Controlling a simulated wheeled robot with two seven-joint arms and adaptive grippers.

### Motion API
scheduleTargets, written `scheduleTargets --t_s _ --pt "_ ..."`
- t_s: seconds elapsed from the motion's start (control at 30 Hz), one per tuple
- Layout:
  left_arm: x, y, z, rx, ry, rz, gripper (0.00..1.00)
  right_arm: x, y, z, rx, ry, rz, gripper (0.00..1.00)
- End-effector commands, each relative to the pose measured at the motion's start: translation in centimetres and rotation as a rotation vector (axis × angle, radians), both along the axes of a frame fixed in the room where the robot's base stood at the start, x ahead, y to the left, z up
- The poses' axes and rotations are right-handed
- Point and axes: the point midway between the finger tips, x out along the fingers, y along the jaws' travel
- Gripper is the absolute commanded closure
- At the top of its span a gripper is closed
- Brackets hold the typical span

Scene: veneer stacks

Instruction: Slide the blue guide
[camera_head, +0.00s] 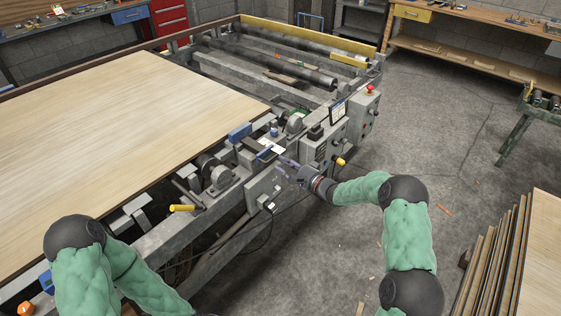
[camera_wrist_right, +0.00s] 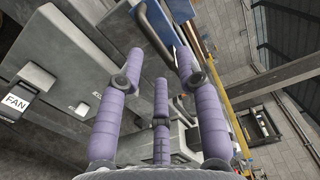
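A blue block (camera_head: 239,131), which looks like the guide, stands at the right edge of the wood sheet (camera_head: 130,105) on the machine. A smaller blue piece (camera_head: 265,154) sits nearer my right gripper; I cannot tell whether it belongs to the guide. In the right wrist view a blue part (camera_wrist_right: 197,25) shows beyond the fingers. My right gripper (camera_head: 284,164) is beside the machine's near side, close to the smaller blue piece. Its purple fingers (camera_wrist_right: 160,65) are spread with nothing held between them. A dark bar handle lies just past the fingertips. My left gripper is out of view.
Control boxes (camera_head: 325,142) with knobs and a red button stand right of my right gripper. A yellow handle (camera_head: 183,208) sticks out at the machine's near edge. Stacked boards (camera_head: 500,240) stand at the lower right. The floor (camera_head: 440,130) between is mostly clear.

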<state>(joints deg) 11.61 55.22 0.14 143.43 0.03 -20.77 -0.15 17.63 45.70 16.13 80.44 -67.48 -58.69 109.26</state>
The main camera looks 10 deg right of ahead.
Motion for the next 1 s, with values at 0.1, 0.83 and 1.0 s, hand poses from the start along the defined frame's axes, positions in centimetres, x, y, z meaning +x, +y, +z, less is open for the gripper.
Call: scheduleTargets --t_s 0.1,0.83,1.0 --pt "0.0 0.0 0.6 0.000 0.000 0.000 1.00 -0.8 -0.8 0.1 0.000 0.001 -0.001 0.65" --pt "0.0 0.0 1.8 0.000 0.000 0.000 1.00 -3.6 -2.8 -0.1 0.000 0.000 0.001 0.65" --pt "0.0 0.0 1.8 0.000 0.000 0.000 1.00 -3.6 -2.8 0.0 0.000 0.000 0.000 0.65"
